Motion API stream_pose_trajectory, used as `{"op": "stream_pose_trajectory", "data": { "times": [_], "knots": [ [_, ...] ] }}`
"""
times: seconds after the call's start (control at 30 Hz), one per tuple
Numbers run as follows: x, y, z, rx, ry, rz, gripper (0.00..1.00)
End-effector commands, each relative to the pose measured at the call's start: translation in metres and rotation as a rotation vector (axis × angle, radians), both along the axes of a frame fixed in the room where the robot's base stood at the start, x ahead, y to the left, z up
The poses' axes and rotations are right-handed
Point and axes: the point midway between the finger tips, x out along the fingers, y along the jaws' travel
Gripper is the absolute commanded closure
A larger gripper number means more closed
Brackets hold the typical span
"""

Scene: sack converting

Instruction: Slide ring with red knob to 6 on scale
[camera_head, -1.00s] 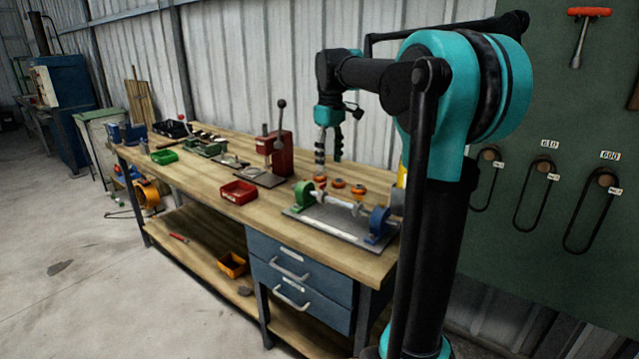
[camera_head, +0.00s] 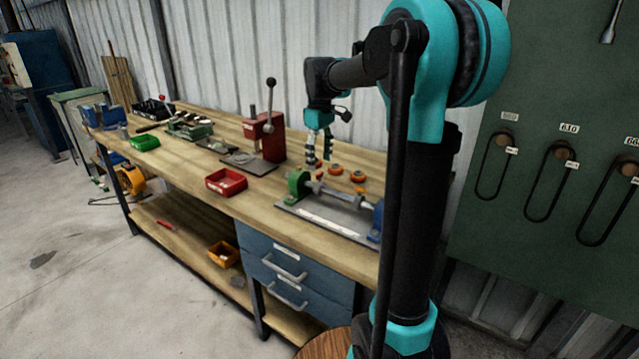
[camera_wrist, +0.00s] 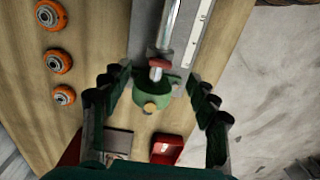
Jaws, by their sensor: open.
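The fixture's steel shaft (camera_wrist: 171,22) runs from the top of the wrist view to a green end block (camera_wrist: 152,92). A red part (camera_wrist: 159,63), seemingly the ring's knob, sits on the shaft close to the green block. The white scale strip (camera_wrist: 199,32) lies beside the shaft; its numbers are too small to read. My gripper (camera_wrist: 160,80) is open and empty, its fingers apart on either side of the red part and green block. In the head view my gripper (camera_head: 318,150) is above the green block (camera_head: 298,183); contact is not visible.
Several orange wheels (camera_wrist: 58,61) lie on the bench left of the shaft in the wrist view. A red bin (camera_head: 226,181) and a red press (camera_head: 264,137) stand nearby on the bench. A blue end block (camera_head: 376,220) closes the fixture's other end.

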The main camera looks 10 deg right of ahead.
Motion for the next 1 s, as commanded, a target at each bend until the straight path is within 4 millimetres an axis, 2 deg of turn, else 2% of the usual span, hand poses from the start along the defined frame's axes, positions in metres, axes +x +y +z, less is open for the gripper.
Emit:
{"op": "stream_pose_trajectory", "data": {
  "times": [0.2, 0.43, 0.6, 0.87, 0.9, 1.0],
  "knots": [
    [0.001, 0.0, -0.044, 0.0, 0.0, 0.0, 0.4],
    [0.0, 0.0, -0.076, 0.0, 0.0, 0.0, 0.4],
    [0.0, 0.0, -0.085, 0.0, 0.0, 0.0, 0.4],
    [0.0, 0.0, -0.087, 0.0, 0.0, 0.0, 0.4],
    [0.0, 0.0, -0.087, 0.0, 0.0, 0.0, 0.41],
    [0.0, 0.0, -0.087, 0.0, 0.0, 0.0, 0.54]
  ]
}}
